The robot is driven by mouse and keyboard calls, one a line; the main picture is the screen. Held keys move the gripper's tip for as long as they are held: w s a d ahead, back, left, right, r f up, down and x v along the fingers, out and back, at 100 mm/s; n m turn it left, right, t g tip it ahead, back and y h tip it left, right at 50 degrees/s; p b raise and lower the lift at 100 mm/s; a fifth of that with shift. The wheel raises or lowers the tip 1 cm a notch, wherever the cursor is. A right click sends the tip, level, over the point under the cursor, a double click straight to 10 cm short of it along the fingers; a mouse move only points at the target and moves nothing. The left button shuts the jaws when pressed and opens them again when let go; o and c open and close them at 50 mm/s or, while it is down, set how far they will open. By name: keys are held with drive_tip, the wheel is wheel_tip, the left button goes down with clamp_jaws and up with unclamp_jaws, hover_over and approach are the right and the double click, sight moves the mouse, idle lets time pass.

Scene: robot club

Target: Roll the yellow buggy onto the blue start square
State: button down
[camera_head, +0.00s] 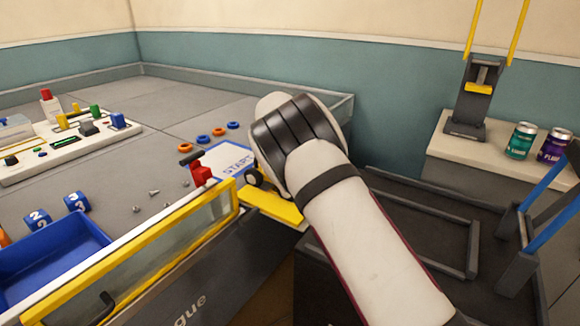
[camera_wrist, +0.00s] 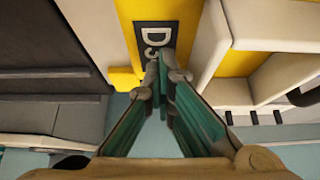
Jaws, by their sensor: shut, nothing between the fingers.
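The start square (camera_head: 225,160) lies flat on the grey table, white with a blue border and the word START; my arm hides its right side. A yellow flat piece (camera_head: 270,205) with a dark wheel-like part (camera_head: 253,178) sits at the table's edge, partly behind my arm; it may be the buggy, but I cannot tell for sure. In the wrist view, my gripper (camera_wrist: 160,68) is shut and empty, its fingertips before a yellow surface (camera_wrist: 193,18) with a black lettered plate (camera_wrist: 155,40). Whether they touch is unclear. The head view hides the fingers behind my wrist.
A red clamp-like piece (camera_head: 201,173) stands left of the square. Orange and blue rings (camera_head: 203,139) lie behind it. A yellow-framed clear panel (camera_head: 180,235) and a blue tray (camera_head: 55,262) are at the front left. A dark-framed cart (camera_head: 420,220) stands right.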

drive_tip(key=shift+w+a+f+b, duration=0.15)
drive_tip(key=shift+w+a+f, duration=0.2)
drive_tip(key=shift+a, duration=0.3)
drive_tip(key=shift+w+a+f+b, duration=0.1)
drive_tip(key=shift+w+a, duration=0.3)
drive_tip(key=shift+a, duration=0.2)
drive_tip(key=shift+w+a+f+b, duration=0.15)
drive_tip(key=shift+w+a+f, duration=0.2)
drive_tip(key=shift+a, duration=0.3)
drive_tip(key=shift+r, duration=0.1)
drive_tip(key=shift+d+r, duration=0.1)
drive_tip(key=shift+r, duration=0.05)
drive_tip(key=shift+s+d+r+p, duration=0.1)
drive_tip(key=shift+d+r+p, duration=0.15)
drive_tip(key=shift+r, duration=0.3)
drive_tip(key=shift+s+d+r+p, duration=0.1)
drive_tip(key=shift+d+r+p, duration=0.15)
drive_tip(key=shift+r, duration=0.25)
drive_tip(key=shift+a+r+p, duration=0.1)
drive_tip(key=shift+r+p, duration=2.05)
drive_tip(key=shift+r, duration=2.5)
